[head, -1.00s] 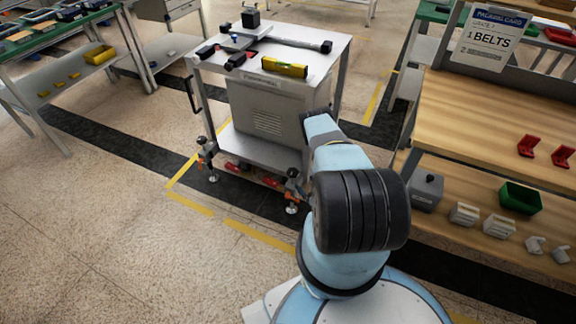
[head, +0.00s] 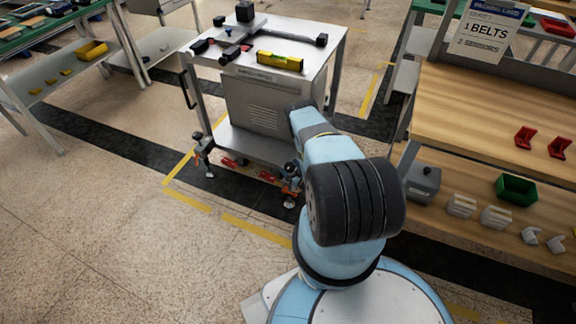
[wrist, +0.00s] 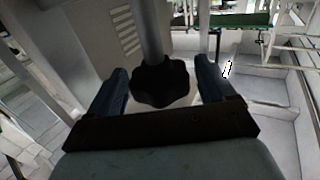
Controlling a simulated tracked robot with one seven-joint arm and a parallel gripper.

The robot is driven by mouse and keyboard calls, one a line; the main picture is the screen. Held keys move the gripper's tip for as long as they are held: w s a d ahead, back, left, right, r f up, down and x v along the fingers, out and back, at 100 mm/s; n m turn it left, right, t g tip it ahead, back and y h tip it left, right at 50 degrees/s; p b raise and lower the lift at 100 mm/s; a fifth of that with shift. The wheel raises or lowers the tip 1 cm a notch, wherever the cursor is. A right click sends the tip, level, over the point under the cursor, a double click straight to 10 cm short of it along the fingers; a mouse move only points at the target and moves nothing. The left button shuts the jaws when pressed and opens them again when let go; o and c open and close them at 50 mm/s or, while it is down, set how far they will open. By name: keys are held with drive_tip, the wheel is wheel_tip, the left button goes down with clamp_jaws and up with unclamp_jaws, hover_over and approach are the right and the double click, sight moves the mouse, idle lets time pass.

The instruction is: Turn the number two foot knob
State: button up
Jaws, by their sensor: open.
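A black lobed knob (wrist: 160,84) on a grey stem fills the middle of the wrist view. My gripper (wrist: 161,68) is open, with one dark finger on each side of the knob and a visible gap to each. In the head view the cart (head: 265,100) has a left foot with a dark-topped knob (head: 198,137) and a right foot (head: 290,190) beside my arm. My gripper is hidden behind my arm there. No number on the knobs is readable.
The cart top holds a yellow level (head: 280,61) and dark tools. Small red parts (head: 235,162) show low between the feet. A wooden bench (head: 500,100) stands close on the right, with a green bin (head: 516,188) below. Floor at front left is clear.

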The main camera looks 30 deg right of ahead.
drive_tip(key=shift+w+a, duration=0.1)
drive_tip(key=shift+w, duration=1)
drive_tip(key=shift+c, duration=0.3)
drive_tip(key=c, duration=0.9)
drive_tip(key=shift+h, duration=0.4)
